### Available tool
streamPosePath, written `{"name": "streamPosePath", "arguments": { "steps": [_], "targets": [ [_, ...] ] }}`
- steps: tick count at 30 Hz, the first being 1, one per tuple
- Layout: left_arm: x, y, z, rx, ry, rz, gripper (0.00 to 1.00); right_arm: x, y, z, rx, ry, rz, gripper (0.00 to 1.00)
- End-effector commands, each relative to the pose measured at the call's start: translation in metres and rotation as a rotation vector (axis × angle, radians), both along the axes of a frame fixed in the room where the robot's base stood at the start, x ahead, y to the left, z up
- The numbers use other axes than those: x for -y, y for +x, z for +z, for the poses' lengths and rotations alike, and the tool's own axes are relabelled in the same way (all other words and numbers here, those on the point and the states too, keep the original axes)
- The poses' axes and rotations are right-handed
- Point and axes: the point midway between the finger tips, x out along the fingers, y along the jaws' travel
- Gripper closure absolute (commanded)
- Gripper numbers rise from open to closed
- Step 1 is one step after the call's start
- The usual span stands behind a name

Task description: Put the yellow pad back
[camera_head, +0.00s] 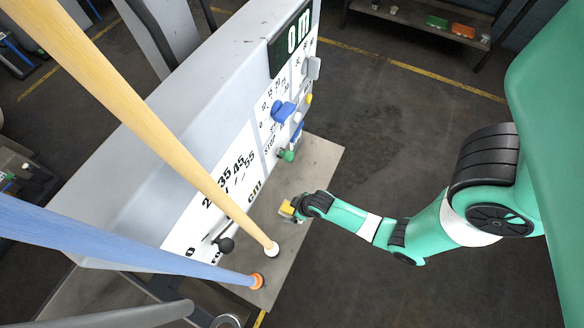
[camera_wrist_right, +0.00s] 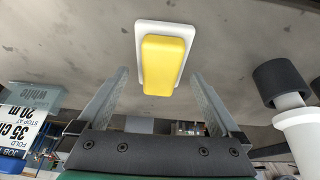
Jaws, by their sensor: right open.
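The yellow pad (camera_wrist_right: 165,65) shows in the right wrist view as a yellow block on a white base plate, against a grey surface (camera_wrist_right: 70,40). It appears between and just beyond the fingertips of my right gripper (camera_wrist_right: 160,78). The fingers are spread, with visible gaps on both sides of the pad. In the head view, the yellow pad (camera_head: 286,208) is a small patch at the tip of my right gripper (camera_head: 292,210), over the grey ledge beside the machine panel. The gripper partly hides it there. My left gripper is out of view.
A tan pole (camera_head: 150,120) and a blue pole (camera_head: 130,235) cross the left side. The machine panel carries a blue part (camera_head: 282,111), a green knob (camera_head: 288,156) and a black knob (camera_head: 225,244). A white post with a dark cap (camera_wrist_right: 281,84) stands right in the wrist view.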

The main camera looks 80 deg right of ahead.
Motion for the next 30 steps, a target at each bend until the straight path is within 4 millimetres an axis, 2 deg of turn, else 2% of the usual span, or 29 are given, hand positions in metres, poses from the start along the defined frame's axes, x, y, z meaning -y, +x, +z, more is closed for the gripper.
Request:
{"name": "streamPosePath", "arguments": {
  "steps": [1, 7, 12, 16, 30],
  "targets": [
    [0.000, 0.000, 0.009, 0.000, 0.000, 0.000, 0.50, -0.001, -0.005, 0.014, 0.000, 0.000, 0.000, 0.00],
    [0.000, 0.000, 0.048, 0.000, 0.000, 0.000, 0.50, -0.008, -0.023, 0.066, -0.001, 0.000, 0.000, 0.00],
    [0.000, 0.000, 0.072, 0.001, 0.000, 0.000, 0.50, -0.012, -0.036, 0.093, -0.002, 0.001, 0.000, 0.00],
    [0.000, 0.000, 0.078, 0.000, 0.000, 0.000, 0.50, -0.013, -0.041, 0.101, -0.001, 0.000, 0.000, 0.00],
    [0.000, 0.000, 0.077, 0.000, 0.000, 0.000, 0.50, -0.014, -0.042, 0.100, -0.001, 0.000, 0.000, 0.00]
  ]
}}
